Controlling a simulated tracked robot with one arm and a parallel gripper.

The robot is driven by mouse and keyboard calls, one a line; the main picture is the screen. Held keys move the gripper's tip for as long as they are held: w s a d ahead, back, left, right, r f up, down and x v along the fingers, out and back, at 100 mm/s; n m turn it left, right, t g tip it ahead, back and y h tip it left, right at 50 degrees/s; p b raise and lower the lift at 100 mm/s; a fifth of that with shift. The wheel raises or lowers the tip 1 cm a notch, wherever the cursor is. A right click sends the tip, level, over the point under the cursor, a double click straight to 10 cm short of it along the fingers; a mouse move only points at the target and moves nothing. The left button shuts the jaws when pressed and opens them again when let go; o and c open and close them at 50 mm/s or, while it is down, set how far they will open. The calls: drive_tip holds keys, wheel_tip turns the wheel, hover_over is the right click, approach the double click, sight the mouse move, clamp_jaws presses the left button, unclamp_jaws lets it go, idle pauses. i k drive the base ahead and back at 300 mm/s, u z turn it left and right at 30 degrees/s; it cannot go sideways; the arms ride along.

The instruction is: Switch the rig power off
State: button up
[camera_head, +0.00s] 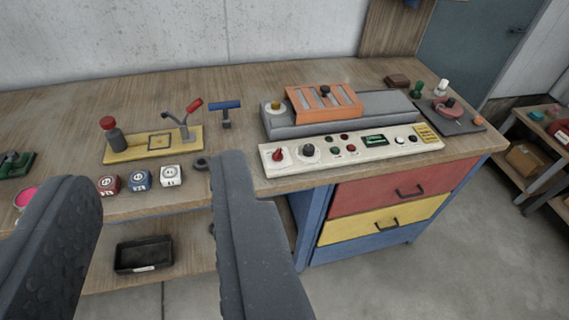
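A white control panel (346,160) lies along the front edge of the workbench, right of the picture's middle. A red knob (278,155) is at its left end, with a black knob (308,150) beside it. Small green and red buttons (344,143), a green display (375,139) and a yellow label (428,134) sit further right. I cannot tell from here which control is the power switch or how it is set. My gripper (153,175) is open and empty, its two dark fingers wide apart in the foreground. The right finger is left of the panel and apart from it.
A grey rig with an orange frame (325,101) stands behind the panel. A yellow plate (150,144) with a toggle clamp, three small blocks (140,180) and a blue T-handle (225,109) are to the left. Drawers (390,190) are below the panel. Open floor lies at lower right.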

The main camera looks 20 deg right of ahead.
sight(277, 155)
drive_tip(key=k, duration=1)
drive_tip(key=z, duration=0.55)
drive_tip(key=i, duration=2.25)
drive_tip(key=u, duration=0.55)
